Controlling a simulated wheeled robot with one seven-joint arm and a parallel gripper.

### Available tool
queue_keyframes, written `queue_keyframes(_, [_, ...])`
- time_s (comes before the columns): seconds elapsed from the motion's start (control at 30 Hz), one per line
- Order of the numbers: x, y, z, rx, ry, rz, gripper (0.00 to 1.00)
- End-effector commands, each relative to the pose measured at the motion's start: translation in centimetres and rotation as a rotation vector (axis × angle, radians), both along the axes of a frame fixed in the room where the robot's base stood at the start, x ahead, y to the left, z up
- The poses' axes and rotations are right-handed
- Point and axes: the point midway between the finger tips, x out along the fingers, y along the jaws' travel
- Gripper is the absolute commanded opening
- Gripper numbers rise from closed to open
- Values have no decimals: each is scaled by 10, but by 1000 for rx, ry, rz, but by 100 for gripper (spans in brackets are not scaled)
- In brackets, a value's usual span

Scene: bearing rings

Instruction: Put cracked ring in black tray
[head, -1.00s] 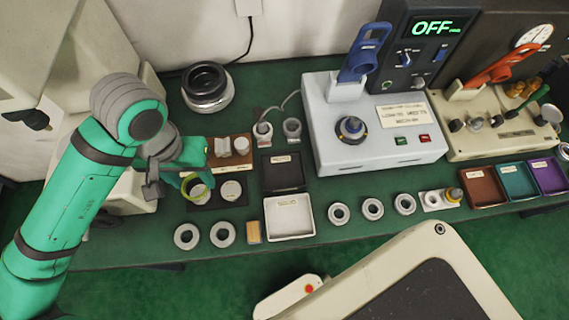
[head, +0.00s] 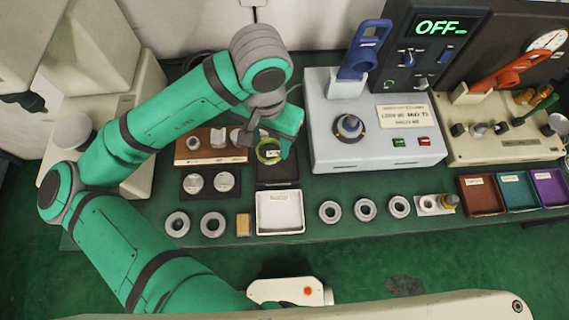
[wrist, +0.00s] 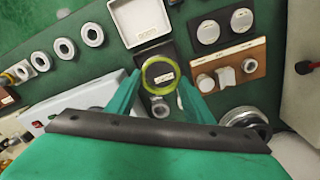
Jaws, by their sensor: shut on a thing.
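A yellow-green ring (head: 268,154) is held in my gripper (head: 272,147), above the black tray (head: 290,181). In the wrist view the ring (wrist: 146,82) sits between the two green fingers of my gripper (wrist: 159,82). The black tray (wrist: 140,56) lies behind the ring there, and its white label shows through the ring's hole. The ring looks apart from the tray floor, but the exact height is hard to tell. No crack can be made out at this size. My gripper covers part of the tray in the head view.
A white tray (head: 280,230) stands just in front of the black one. A dark plate with two pale discs (head: 209,197) and a brown block (head: 193,160) are to the left. A grey machine (head: 325,150) is close on the right. Several steel rings (head: 330,211) line the front edge.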

Motion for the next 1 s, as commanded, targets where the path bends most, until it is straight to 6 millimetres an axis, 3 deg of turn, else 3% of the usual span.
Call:
queue_keyframes(0.1, [1, -40, -11, -1, 3, -5, 23])
queue_keyframes(0.3, [-5, -102, -28, -1, 3, 8, 23])
queue_keyframes(0.5, [-13, -138, -38, 0, 1, 18, 23])
queue_keyframes(0.67, [-12, -139, -44, 0, 1, 25, 23])
queue_keyframes(1.0, [9, -81, -70, 1, 0, 29, 23])
